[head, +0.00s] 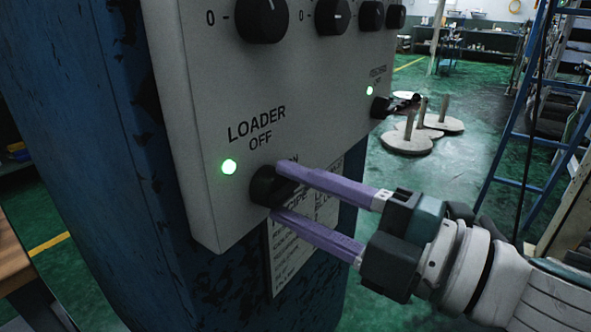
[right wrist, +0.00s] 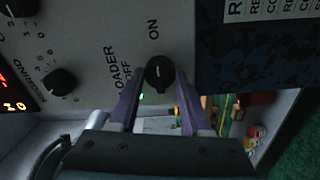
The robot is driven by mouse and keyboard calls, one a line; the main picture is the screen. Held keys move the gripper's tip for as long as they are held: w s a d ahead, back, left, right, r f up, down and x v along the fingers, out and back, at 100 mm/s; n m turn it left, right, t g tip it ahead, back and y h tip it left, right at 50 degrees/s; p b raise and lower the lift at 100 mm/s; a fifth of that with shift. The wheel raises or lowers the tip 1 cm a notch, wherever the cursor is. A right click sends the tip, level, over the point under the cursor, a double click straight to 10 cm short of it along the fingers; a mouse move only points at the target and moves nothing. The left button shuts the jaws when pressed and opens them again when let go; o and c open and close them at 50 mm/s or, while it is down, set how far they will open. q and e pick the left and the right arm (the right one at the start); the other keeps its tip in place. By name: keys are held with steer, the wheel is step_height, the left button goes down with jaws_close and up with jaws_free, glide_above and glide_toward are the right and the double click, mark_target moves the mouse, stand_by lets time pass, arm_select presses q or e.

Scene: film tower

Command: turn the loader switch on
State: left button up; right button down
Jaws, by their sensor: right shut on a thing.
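The loader switch (head: 266,185) is a black rotary knob on the grey control panel (head: 205,110), below the words LOADER OFF. A green light (head: 229,166) glows beside it. My right gripper (head: 282,192) comes in from the right, with its two purple fingers on either side of the knob, shut on it. In the right wrist view the knob (right wrist: 159,73) sits between the fingertips, with ON printed near it. Part of the ON label is hidden by a finger in the head view. I cannot tell which way the knob points. My left gripper is not in view.
Several other black knobs (head: 262,18) line the panel's top. Another knob (head: 381,107) with a green light is at the panel's right edge. The panel is on a blue column (head: 75,130). A blue ladder (head: 520,125) stands at right on the green floor.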

steer(key=shift+c, duration=1.8)
jaws_free()
steer(key=shift+s+d, duration=0.1)
steer(key=v, duration=0.9)
steer(key=shift+s+d, duration=0.2)
steer(key=shift+d, duration=0.05)
